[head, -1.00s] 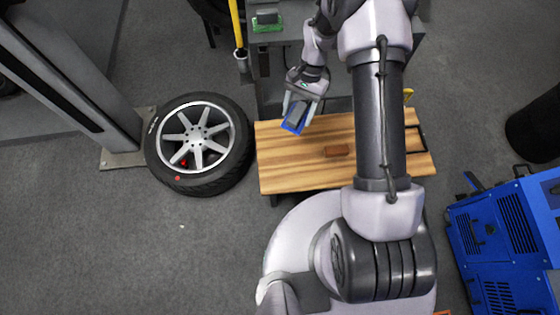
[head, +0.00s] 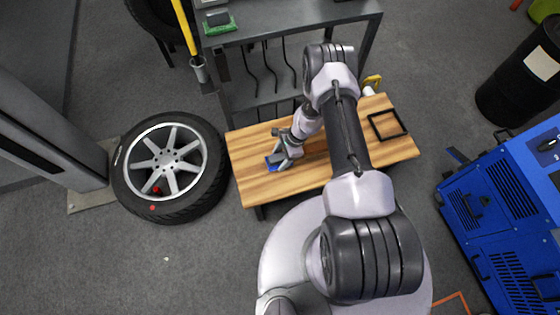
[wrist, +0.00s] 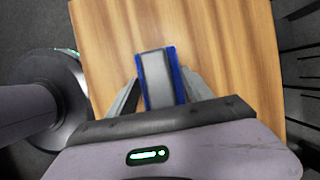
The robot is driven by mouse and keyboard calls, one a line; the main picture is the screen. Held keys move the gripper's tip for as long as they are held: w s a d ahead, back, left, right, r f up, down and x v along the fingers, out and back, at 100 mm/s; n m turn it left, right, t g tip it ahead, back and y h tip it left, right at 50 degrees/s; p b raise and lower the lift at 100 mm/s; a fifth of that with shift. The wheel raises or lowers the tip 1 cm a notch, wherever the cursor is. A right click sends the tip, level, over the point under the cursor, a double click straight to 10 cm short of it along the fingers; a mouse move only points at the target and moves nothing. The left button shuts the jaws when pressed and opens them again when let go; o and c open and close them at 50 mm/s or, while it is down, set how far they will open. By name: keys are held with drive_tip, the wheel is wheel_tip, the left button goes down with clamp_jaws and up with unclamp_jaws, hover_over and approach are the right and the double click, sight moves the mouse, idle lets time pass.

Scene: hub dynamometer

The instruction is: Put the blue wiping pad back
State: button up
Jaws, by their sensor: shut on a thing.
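The blue wiping pad (head: 273,161) is at the left part of the wooden bench top (head: 250,188). My gripper (head: 281,156) is shut on it. In the wrist view the pad (wrist: 157,78) shows a grey back with blue edges, held between the two fingers over bare wood (wrist: 220,50). I cannot tell whether the pad touches the wood. A black square outline (head: 387,124) lies empty at the right end of the bench top.
A grey workbench (head: 300,22) stands behind, with a green-based block (head: 219,24) on it. A wheel (head: 170,167) lies on the floor at left. A blue machine (head: 510,205) stands at right. A yellow item (head: 372,82) is at the bench top's back edge.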

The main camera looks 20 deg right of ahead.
drive_tip(key=shift+f, duration=0.55)
drive_tip(key=shift+r, duration=0.15)
drive_tip(key=o, duration=1.3)
